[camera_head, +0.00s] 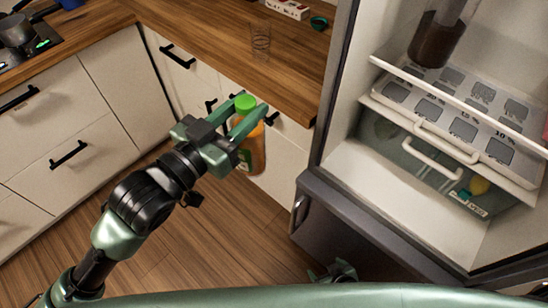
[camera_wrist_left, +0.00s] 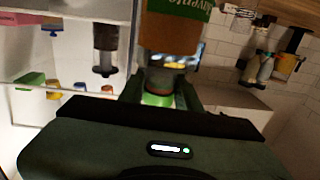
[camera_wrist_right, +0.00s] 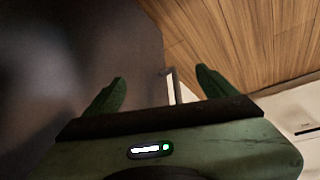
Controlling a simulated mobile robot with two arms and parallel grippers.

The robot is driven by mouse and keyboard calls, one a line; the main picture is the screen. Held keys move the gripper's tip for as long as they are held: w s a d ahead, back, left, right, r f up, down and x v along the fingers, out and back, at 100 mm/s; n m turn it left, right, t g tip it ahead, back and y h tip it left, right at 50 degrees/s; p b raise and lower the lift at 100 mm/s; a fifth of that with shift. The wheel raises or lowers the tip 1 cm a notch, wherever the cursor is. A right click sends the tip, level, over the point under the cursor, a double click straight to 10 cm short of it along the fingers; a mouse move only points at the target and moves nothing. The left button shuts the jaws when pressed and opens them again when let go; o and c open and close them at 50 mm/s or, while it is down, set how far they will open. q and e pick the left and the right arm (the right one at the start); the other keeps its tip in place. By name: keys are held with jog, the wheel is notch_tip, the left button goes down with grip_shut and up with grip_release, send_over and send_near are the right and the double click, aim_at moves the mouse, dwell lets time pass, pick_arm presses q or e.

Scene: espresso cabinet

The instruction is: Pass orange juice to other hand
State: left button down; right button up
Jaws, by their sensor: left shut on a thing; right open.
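The orange juice bottle (camera_head: 252,152) has an orange body and a green cap. My left gripper (camera_head: 249,122) is shut on it near the cap and holds it in the air in front of the cabinets. In the left wrist view the bottle (camera_wrist_left: 172,38) appears upside down between the fingers, with its green cap (camera_wrist_left: 158,99) close to the palm. My right gripper (camera_head: 335,272) is low at the bottom of the head view, below and to the right of the bottle. In the right wrist view its fingers (camera_wrist_right: 160,88) are apart with nothing between them.
The open fridge (camera_head: 420,190) with shelves and a drawer stands at the right. A wooden counter (camera_head: 215,40) with a clear glass (camera_head: 261,42) lies behind the bottle. White cabinets (camera_head: 75,130) with black handles are at the left. The wooden floor (camera_head: 200,240) is clear.

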pick_arm(q)
jog(key=shift+r, duration=0.1)
pick_arm(e)
jog(key=w+a+r+n+t+y, duration=0.1)
jog(key=w+a+r+t, duration=0.1)
jog(key=w+a+r, duration=0.3)
jog(key=w+a+r+t+y, duration=0.1)
jog(key=w+r, duration=0.3)
jog(key=r, duration=0.4)
jog(key=n+t+y, duration=0.2)
jog(key=t+y, duration=0.2)
send_near(257, 145)
jog(key=w+f, duration=0.3)
jog(key=f, duration=0.4)
jog(key=w+f, duration=0.4)
jog(key=f, duration=0.4)
jog(key=s+r+y, duration=0.1)
jog(key=r, duration=0.3)
jog(key=s+a+r+t+y, duration=0.1)
jog(key=r, duration=0.3)
jog(key=s+r+y, duration=0.1)
jog(key=r, duration=0.3)
jog(key=shift+a+r+t, duration=0.1)
jog(key=shift+a+t, duration=0.2)
jog(key=shift+a, duration=0.05)
jog(key=shift+w+a+r+n, duration=0.15)
jog(key=shift+w+r+n, duration=0.05)
jog(key=shift+n, duration=0.1)
jog(key=x, duration=1.1)
jog(key=shift+w, duration=0.15)
